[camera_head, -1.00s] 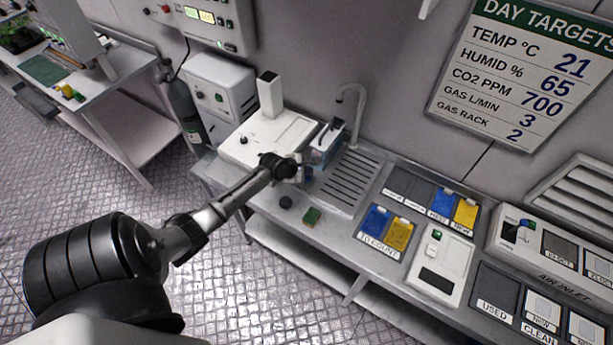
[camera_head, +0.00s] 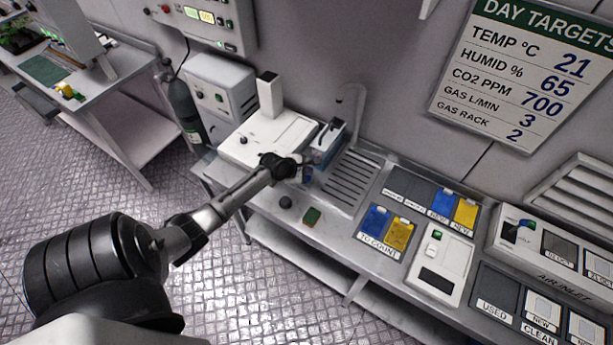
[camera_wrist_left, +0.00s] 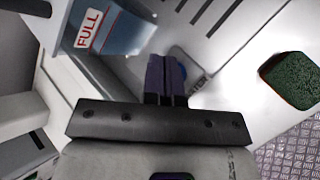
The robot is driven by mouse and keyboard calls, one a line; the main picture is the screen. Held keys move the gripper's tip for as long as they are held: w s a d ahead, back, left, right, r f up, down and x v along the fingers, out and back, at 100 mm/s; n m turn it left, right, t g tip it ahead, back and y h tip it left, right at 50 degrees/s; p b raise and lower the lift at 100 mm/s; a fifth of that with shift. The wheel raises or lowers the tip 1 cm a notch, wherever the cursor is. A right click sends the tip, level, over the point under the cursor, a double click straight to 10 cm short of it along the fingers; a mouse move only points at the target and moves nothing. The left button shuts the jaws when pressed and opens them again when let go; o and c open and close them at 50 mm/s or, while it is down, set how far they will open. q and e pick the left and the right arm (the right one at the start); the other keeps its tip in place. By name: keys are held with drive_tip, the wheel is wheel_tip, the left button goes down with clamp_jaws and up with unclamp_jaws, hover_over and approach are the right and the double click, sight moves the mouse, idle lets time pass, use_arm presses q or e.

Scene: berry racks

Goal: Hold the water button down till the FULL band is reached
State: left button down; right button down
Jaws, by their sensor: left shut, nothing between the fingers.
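My left gripper (camera_head: 305,172) is at the front of the clear tank (camera_head: 327,143), beside the ribbed drain board. In the left wrist view its dark fingers (camera_wrist_left: 166,78) are shut with nothing between them. A blue button (camera_wrist_left: 184,72) on a small labelled plate (camera_wrist_left: 190,62) shows partly behind the fingertips. I cannot tell whether the tips press it. The tank (camera_wrist_left: 138,40) holds something blue and carries a red-lettered FULL label (camera_wrist_left: 89,28). The exact water level against this band is not clear. My right gripper is not in view.
A tap (camera_head: 357,100) curves above the drain board (camera_head: 350,182). A white machine (camera_head: 266,135) stands left of the tank. A green sponge (camera_head: 312,216) and a dark round knob (camera_head: 286,202) are near the bench's front edge. Card trays lie to the right.

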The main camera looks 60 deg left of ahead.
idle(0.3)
use_arm(q)
drive_tip(key=shift+f, duration=0.15)
drive_tip(key=shift+f, duration=0.25)
drive_tip(key=shift+f, duration=0.1)
idle(0.5)
drive_tip(key=shift+f, duration=0.45)
idle(1.1)
